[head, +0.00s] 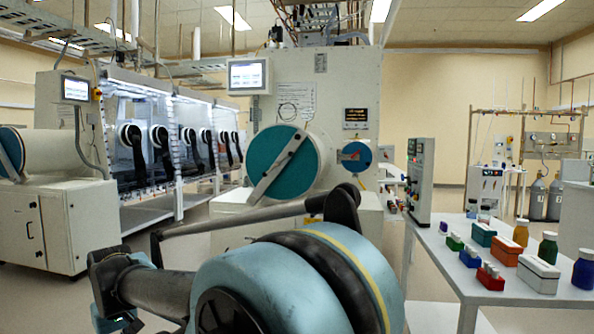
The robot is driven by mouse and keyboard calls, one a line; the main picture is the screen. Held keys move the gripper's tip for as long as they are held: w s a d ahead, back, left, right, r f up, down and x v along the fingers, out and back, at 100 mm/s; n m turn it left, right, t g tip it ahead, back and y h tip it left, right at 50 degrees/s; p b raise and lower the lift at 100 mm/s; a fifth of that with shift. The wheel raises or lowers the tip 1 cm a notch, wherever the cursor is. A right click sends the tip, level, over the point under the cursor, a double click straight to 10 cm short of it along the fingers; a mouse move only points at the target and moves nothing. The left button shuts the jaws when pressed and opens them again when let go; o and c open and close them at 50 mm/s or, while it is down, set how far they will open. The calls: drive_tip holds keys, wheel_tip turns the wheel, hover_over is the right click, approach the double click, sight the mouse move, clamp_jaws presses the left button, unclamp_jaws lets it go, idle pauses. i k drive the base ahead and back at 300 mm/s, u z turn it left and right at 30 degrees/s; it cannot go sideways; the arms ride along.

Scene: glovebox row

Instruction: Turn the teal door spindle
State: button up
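The teal door (283,162) is a large round disc on the end of a white horizontal cylinder, in the middle of the head view. A pale grey bar (278,167) crosses it on a slant, from upper right to lower left. The spindle at the door's centre is too small to tell apart from the bar. My arm reaches left and then back right across the foreground. Its dark far end (343,208), at my gripper, is below and right of the door, apart from it in the picture. Its fingers cannot be made out, and my own large blue joint hides the area below.
A smaller blue round door (356,155) with a red part sits right of the teal one. A screen (248,76) is above. Gloveboxes (150,140) line the left, with another teal door (11,153). A table (450,272) with bottles and coloured racks stands at right.

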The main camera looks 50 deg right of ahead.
sight(277, 165)
drive_tip(key=z, duration=0.5)
drive_tip(key=k, duration=1)
drive_tip(key=u, duration=0.2)
drive_tip(key=i, duration=1.65)
drive_tip(key=z, duration=0.7)
drive_tip(key=i, duration=0.5)
drive_tip(key=z, duration=0.35)
